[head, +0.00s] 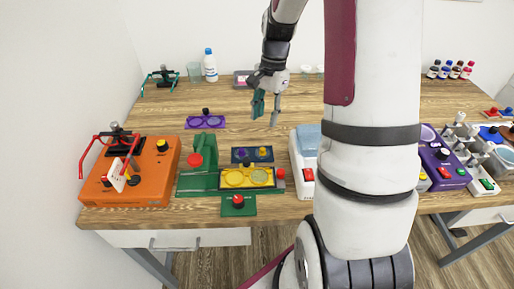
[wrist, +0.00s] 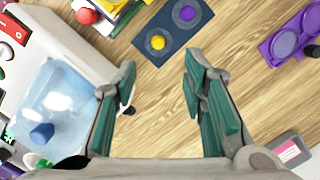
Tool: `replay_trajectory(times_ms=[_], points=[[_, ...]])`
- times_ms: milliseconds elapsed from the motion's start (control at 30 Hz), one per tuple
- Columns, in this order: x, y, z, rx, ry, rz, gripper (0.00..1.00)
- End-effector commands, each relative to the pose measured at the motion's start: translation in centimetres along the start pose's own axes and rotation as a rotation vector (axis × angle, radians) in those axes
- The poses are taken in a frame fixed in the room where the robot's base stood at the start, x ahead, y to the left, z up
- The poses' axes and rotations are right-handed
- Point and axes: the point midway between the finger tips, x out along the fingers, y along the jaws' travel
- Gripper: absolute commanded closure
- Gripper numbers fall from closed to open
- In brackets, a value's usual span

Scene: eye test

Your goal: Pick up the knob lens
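Several small parts have knobs, and I cannot tell for certain which is the knob lens. A dark blue plate (head: 252,160) on the table carries a yellow knob piece (head: 263,151) and a purple knob piece (head: 242,153). In the wrist view the yellow knob piece (wrist: 157,42) and the purple knob piece (wrist: 187,13) lie beyond the fingertips. A purple holder (head: 206,122) with two rings and a black knob (head: 206,111) lies farther back, to the right in the wrist view. My gripper (head: 265,110) is open and empty above the table; its fingers also show in the wrist view (wrist: 160,78).
A yellow two-ring holder (head: 234,178) lies in front of the blue plate. A white device with a pale blue top (head: 308,133) stands close by. Bare wood lies under my gripper.

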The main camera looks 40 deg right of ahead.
Motion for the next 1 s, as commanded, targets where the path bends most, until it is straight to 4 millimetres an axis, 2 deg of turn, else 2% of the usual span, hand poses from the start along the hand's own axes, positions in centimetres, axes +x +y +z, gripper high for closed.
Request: replay_trajectory(times_ms=[100,300,567,900,1000], points=[[2.5,0.2,0.1,-0.001,-0.005,0.006,0.61],[5.7,0.2,0.1,-0.002,-0.003,0.004,0.61],[7.4,0.2,-0.1,-0.002,-0.001,0.001,0.61],[11.5,0.3,-0.6,-0.004,-0.001,0.002,0.61],[12.0,0.3,-0.7,-0.004,0.001,0.001,0.61]])
